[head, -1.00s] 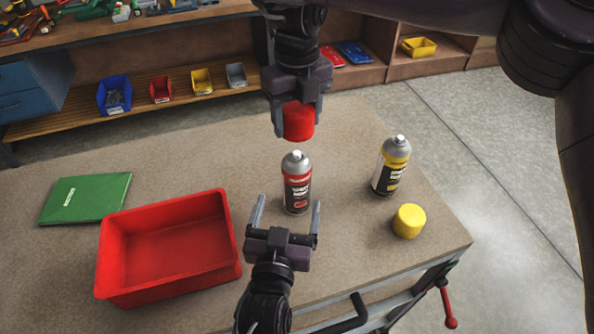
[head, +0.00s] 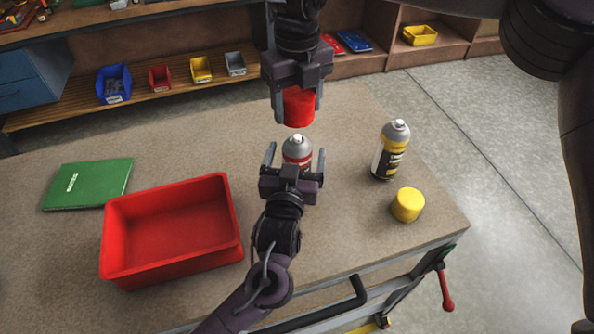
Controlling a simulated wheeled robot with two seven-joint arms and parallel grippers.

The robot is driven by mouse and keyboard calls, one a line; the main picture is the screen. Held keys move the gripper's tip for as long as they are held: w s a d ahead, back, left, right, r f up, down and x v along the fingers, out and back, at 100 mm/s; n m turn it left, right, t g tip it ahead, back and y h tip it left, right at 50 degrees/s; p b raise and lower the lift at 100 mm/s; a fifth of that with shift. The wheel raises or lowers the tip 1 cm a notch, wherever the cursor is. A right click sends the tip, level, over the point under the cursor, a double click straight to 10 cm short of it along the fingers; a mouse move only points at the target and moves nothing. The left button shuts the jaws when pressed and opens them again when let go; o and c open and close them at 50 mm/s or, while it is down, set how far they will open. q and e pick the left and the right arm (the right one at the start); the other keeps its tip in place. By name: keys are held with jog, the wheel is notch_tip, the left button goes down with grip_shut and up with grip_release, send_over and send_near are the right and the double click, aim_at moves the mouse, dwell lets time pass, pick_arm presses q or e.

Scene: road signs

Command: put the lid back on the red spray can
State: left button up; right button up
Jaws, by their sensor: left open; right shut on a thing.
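The red spray can (head: 297,150) stands upright on the workbench, with its grey dome and white nozzle bare. Its lower part is hidden behind my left gripper. My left gripper (head: 295,158) is open, with one finger on either side of the can. I cannot tell whether the fingers touch it. My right gripper (head: 298,112) is shut on the red lid (head: 299,107). It holds the lid above and slightly behind the can's nozzle in the picture, apart from it.
A yellow spray can (head: 390,150) stands to the right, with a yellow lid (head: 407,205) near it. A red tray (head: 118,240) and a green book (head: 88,184) lie on the left of the workbench (head: 330,235). The bench's right edge is close to the yellow lid.

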aim_at(297, 136)
pick_arm(q)
jog(key=shift+w+d, duration=0.15)
jog(key=shift+w, duration=0.55)
pick_arm(e)
jog(key=shift+s, duration=0.1)
pick_arm(q)
jog(key=shift+c, duration=0.3)
jog(key=c, duration=1.4)
pick_arm(e)
jog(key=shift+f, duration=2.45)
